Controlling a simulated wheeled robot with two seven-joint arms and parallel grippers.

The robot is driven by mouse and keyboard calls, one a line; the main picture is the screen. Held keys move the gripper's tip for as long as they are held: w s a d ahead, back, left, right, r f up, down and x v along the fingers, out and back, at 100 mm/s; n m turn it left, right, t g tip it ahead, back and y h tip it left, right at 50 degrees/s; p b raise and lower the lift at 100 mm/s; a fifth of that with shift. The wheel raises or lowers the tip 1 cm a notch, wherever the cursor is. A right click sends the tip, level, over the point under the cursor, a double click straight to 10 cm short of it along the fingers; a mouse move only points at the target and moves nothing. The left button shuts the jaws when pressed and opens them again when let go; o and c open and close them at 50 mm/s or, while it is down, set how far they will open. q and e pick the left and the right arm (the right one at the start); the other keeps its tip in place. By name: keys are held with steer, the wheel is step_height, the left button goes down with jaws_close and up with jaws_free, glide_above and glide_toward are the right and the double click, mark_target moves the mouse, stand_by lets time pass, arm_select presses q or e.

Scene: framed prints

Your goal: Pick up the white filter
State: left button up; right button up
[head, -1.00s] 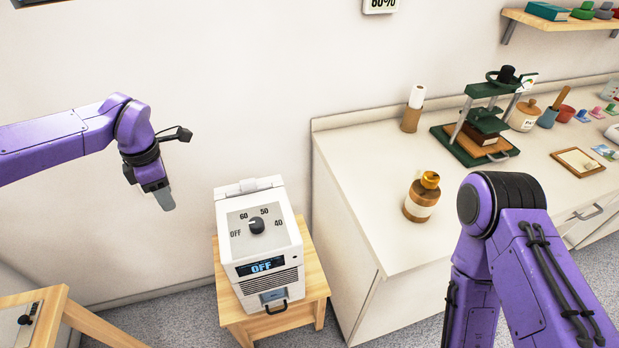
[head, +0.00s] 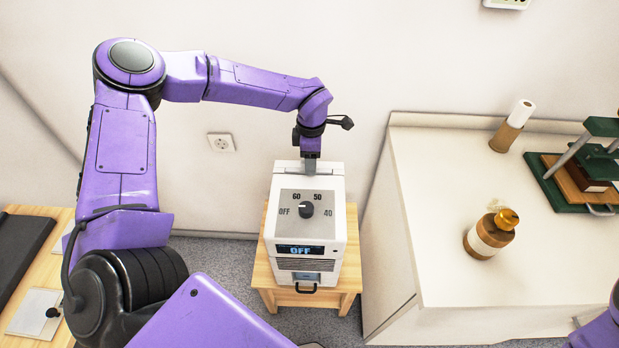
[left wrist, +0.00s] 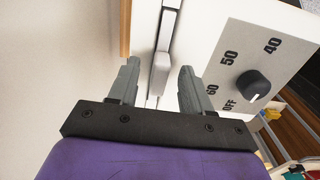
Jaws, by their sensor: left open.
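The dehumidifier-like white box (head: 311,232) stands on a small wooden stand, with a dial and a display reading OFF. A pale tab, which looks like the top of the white filter (left wrist: 161,74), stands up from a slot along the back of its top. The rest of that piece is hidden inside the box. My left gripper (head: 310,168) points down over the back of the box. In the left wrist view its fingers are open, one on each side of the tab, with gaps between. The head view hides the tab behind the gripper. My right gripper is out of view.
The black dial (head: 306,209) is just in front of the gripper. A white counter (head: 440,200) to the right holds a brown bottle (head: 490,234), a paper roll (head: 512,126) and a green press (head: 585,170). A wooden table (head: 40,225) is at the left.

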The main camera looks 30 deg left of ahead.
arm_select(q)
steer(key=shift+s+a+f, duration=0.15)
steer(key=shift+a+f, duration=0.1)
steer(key=shift+f, duration=0.45)
steer(key=shift+d, duration=0.1)
jaws_close()
steer(key=shift+r, duration=0.15)
